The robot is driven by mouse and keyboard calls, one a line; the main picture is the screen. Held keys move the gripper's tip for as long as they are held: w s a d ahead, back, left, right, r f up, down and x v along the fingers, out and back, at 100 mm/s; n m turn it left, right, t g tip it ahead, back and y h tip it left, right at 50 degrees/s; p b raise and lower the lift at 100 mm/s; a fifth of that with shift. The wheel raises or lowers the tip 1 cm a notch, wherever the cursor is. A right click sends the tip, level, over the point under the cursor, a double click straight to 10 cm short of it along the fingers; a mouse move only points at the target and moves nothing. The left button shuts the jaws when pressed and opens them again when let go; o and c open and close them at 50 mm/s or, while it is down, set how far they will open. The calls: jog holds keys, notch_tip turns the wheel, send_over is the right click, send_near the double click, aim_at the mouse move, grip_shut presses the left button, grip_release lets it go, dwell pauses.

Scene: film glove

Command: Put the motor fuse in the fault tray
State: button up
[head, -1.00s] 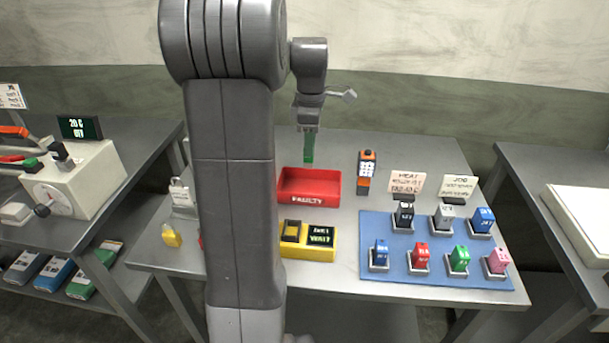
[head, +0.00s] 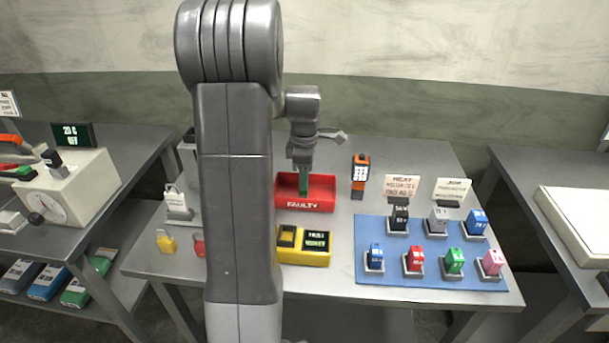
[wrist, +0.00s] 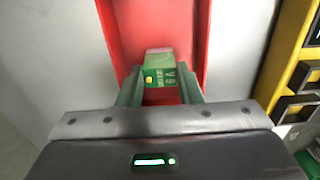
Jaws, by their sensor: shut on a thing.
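My gripper (head: 304,184) points down over the red tray marked FAULTY (head: 305,206), its green fingers shut on a small green fuse. In the wrist view the fuse (wrist: 165,70) sits between the two fingers (wrist: 160,91), with a yellow spot and a pale label too blurred to read fully. The red tray (wrist: 112,28) lies behind and below it there. In the head view the fingertips overlap the tray's interior, and the fuse is hard to make out. I cannot tell whether the fuse touches the tray floor.
A yellow tester (head: 303,246) stands just in front of the tray. An orange handheld meter (head: 359,176) stands to its right. A blue mat (head: 430,272) with several coloured fuses in holders lies further right, with two sign cards behind. My arm hides part of the table's left.

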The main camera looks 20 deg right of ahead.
jog(key=o, duration=1)
notch_tip(320, 180, up, 12)
jog(key=shift+r, duration=0.15)
